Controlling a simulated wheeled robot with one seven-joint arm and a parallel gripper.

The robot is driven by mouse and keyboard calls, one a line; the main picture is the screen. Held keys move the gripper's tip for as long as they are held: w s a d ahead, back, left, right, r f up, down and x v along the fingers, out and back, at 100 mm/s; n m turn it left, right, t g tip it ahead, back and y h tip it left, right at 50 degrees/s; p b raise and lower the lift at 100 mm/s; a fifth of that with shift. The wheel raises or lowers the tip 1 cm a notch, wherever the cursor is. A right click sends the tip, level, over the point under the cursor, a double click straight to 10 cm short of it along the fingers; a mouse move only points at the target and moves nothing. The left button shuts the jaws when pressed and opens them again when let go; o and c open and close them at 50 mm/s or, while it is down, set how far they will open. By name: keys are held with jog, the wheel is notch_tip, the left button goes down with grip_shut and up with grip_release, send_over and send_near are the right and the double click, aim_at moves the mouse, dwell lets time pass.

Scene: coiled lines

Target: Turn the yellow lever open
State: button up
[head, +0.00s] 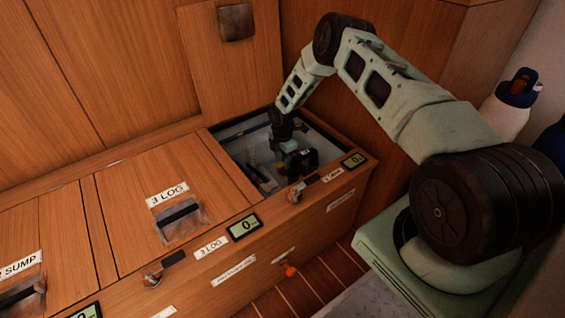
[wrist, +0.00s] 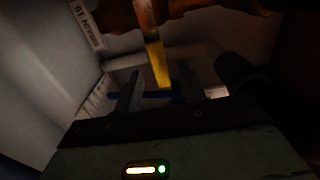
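The yellow lever (wrist: 157,62) hangs down in the upper middle of the wrist view, its top running up to a brownish, dim fitting. My gripper (wrist: 152,93) is open, with its two dark fingers apart. The lever's lower end shows in line with the gap between the fingers, without visible contact; its depth is hard to judge in the dark. In the head view my gripper (head: 290,158) is down inside the open compartment (head: 232,132), and a small yellow patch shows beside it. The lever's full shape is hidden there.
A label (wrist: 87,24) is on the pale wall at the left of the wrist view. A dark rounded part (wrist: 240,72) stands close on the right. In the head view the wooden lid (head: 236,70) is raised behind the compartment, whose walls surround my gripper closely.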

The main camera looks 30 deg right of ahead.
jog(key=shift+f, duration=0.25)
grip_shut()
jog(key=w+d+m+b, duration=0.4)
jog(key=w+m+b, duration=0.1)
jog(key=m, duration=1)
jog(key=shift+w+d, duration=0.35)
jog(key=shift+w, duration=0.55)
